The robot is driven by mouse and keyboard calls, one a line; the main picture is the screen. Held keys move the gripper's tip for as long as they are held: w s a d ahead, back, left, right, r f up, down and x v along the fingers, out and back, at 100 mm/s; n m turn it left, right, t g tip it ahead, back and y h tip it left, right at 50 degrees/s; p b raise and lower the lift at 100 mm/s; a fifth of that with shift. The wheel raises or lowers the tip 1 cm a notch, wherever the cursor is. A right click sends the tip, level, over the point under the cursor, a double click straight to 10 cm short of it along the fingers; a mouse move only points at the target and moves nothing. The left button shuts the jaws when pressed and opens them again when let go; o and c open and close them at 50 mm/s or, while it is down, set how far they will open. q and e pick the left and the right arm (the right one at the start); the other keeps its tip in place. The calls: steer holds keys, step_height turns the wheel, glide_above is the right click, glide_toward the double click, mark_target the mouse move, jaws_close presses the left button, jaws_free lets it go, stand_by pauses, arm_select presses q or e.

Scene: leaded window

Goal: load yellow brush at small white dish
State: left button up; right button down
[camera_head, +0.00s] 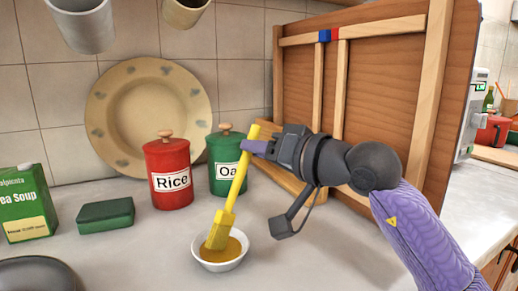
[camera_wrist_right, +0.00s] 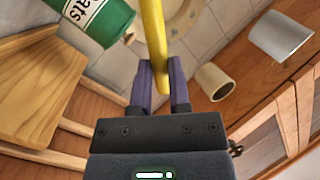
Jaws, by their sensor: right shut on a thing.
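The yellow brush (camera_head: 231,191) is tilted, its handle leaning up to the right and its bristle end down in the small white dish (camera_head: 200,262). The dish stands on the counter and holds an amber-brown substance, which the bristle end appears to touch. My right gripper (camera_head: 250,147) is shut on the upper handle, above and right of the dish. In the right wrist view, the purple fingers (camera_wrist_right: 162,88) close around the yellow handle (camera_wrist_right: 154,40); the bristles and dish are out of that view. My left gripper is not in view.
A red rice canister (camera_head: 168,185) and a green canister (camera_head: 222,178) stand behind the dish. A green sponge-like block (camera_head: 105,216), a soup carton (camera_head: 27,205) and a dark round object (camera_head: 38,275) are at left. A wooden panel (camera_head: 385,90) rises behind my right arm.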

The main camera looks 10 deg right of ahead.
arm_select(q)
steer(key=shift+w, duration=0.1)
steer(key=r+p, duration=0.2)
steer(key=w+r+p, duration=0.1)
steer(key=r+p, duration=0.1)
steer(key=p, duration=0.1)
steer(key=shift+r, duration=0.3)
arm_select(e)
step_height(320, 180, up, 7)
